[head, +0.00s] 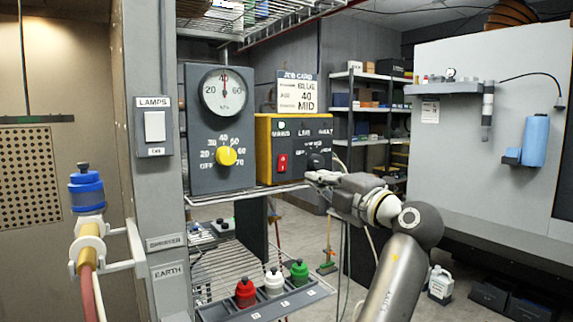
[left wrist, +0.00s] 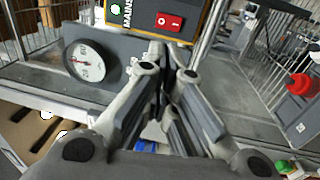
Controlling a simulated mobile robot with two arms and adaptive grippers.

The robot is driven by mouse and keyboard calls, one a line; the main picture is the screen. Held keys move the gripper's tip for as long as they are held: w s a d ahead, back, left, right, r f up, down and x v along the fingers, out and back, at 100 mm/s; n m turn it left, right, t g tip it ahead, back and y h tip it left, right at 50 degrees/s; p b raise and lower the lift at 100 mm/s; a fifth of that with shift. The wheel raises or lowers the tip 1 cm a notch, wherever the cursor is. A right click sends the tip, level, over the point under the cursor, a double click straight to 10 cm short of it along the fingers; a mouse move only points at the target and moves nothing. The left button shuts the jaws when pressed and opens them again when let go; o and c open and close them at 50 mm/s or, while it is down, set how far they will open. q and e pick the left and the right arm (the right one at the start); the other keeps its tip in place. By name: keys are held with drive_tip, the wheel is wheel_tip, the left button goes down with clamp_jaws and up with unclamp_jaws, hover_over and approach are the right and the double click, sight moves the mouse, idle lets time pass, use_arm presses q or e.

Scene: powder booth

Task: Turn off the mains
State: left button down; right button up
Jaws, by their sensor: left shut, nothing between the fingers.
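The mains switch (head: 282,163) is a red rocker on the black face of a yellow-edged control box (head: 263,150), below the MAINS label and a green lamp (head: 282,125) that looks lit. In the left wrist view the red switch (left wrist: 169,21) shows white marks, near the green lamp (left wrist: 115,9). I cannot tell which side of the rocker is pressed. My left gripper (head: 312,178) is shut and empty, in front of the box's lower right, to the right of the switch and apart from it. Its closed fingers (left wrist: 163,62) point toward the box. My right gripper is out of view.
A grey gauge panel (head: 205,170) with a yellow knob (head: 226,156) stands left of the box. A dark knob (head: 318,160) is close to my fingertips. Below, a rack holds red (head: 245,292), white (head: 274,282) and green (head: 299,271) capped bottles. A LAMPS switch (head: 154,126) is on the post.

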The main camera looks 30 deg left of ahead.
sight(279, 160)
use_arm(q)
drive_tip(key=p+x, duration=0.6)
drive_tip(key=x, duration=0.6)
drive_tip(key=shift+w+a+r, duration=0.1)
drive_tip(key=shift+w+r, duration=0.05)
drive_tip(key=shift+r, duration=0.05)
drive_tip(key=shift+w+a+f+p, duration=0.15)
drive_tip(key=shift+a+p, duration=0.1)
drive_tip(key=shift+a, duration=0.15)
drive_tip(key=shift+w+a+r+p, duration=0.1)
drive_tip(key=shift+w+a+p, duration=0.15)
drive_tip(key=shift+a, duration=0.15)
drive_tip(key=shift+a+b, duration=0.1)
drive_tip(key=shift+b, duration=0.2)
drive_tip(key=v, duration=1.2)
